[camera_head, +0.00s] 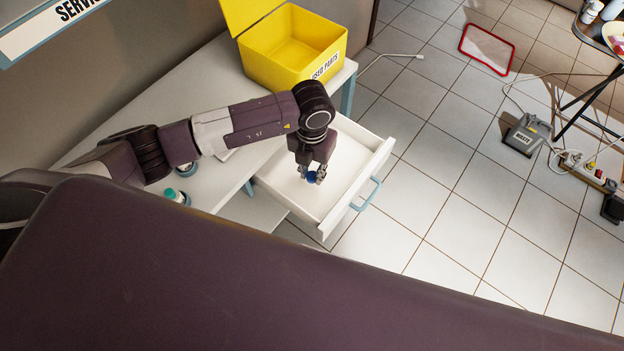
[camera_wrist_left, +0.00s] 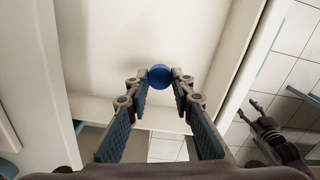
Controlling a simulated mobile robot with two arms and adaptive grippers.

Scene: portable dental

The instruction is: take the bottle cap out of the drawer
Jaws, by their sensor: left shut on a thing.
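The bottle cap (camera_head: 312,178) is small, round and blue. In the left wrist view the cap (camera_wrist_left: 160,77) sits between the fingertips of my left gripper (camera_head: 315,173), which is shut on it. The white drawer (camera_head: 365,186) is pulled open under the counter, and my left gripper points down over its inside. Whether the cap touches the drawer floor, I cannot tell. At the lower right of the left wrist view is what looks like my right gripper (camera_wrist_left: 250,112), small and dark, well apart from the drawer; its jaw state is unclear.
The drawer front has a blue handle (camera_head: 367,194). A yellow open box (camera_head: 290,66) stands on the white counter (camera_head: 190,82) behind my left arm. Vials with teal caps (camera_head: 176,195) stand near the drawer's left side.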

